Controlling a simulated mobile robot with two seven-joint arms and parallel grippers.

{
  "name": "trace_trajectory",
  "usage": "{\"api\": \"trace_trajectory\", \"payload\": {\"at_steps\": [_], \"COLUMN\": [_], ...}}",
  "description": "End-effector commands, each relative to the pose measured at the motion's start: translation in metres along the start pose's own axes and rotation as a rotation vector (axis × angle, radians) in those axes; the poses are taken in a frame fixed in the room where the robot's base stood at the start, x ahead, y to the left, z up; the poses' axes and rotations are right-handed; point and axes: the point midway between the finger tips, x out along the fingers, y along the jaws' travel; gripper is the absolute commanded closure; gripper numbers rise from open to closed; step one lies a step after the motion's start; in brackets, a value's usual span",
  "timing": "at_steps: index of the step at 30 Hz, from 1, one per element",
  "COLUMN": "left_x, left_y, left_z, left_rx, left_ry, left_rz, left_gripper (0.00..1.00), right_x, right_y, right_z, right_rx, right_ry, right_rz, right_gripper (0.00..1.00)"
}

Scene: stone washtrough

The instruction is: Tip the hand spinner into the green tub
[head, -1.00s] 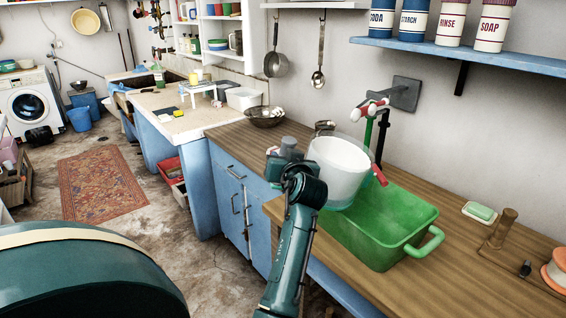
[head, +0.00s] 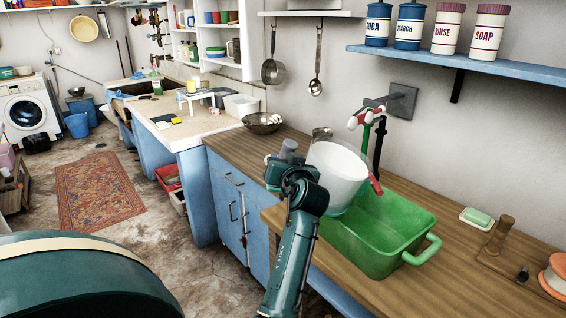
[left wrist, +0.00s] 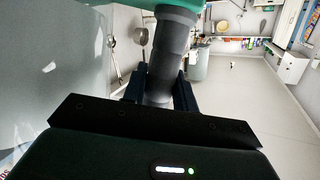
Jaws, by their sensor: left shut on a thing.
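The hand spinner (head: 338,172), a pale translucent bucket with a red part (head: 375,184) on its right side, is held up over the far left end of the green tub (head: 412,222). It leans to the right, and its inside and contents cannot be made out. My left gripper (head: 284,170) is left of the bucket. In the left wrist view its fingers (left wrist: 160,92) are shut around the spinner's dark grey handle (left wrist: 172,50). The tub stands on the wooden counter, partly covered by the spinner. My right gripper is out of view.
A metal bowl (head: 262,123) is on the counter further left. A shelf (head: 465,62) with canisters hangs above.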

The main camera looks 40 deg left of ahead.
Motion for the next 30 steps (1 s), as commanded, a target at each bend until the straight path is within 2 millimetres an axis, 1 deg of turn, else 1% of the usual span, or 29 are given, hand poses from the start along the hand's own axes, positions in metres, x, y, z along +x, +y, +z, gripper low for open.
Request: {"api": "trace_trajectory", "payload": {"at_steps": [1, 5, 18, 30], "left_x": [-0.001, -0.002, -0.01, -0.011], "left_y": [-0.001, -0.001, 0.002, 0.002], "left_z": [-0.004, -0.008, -0.03, -0.032], "left_rx": [-0.007, 0.01, 0.134, 0.146], "left_ry": [0.009, 0.019, 0.085, 0.091], "left_rz": [-0.001, -0.006, -0.047, -0.051], "left_gripper": [1.0, 1.0, 1.0, 1.0], "right_x": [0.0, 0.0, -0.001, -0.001], "right_y": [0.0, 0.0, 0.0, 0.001], "right_z": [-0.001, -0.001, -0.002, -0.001], "right_rx": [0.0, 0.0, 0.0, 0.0], "right_ry": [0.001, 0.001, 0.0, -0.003], "right_rz": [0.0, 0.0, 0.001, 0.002], "right_gripper": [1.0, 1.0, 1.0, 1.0]}}
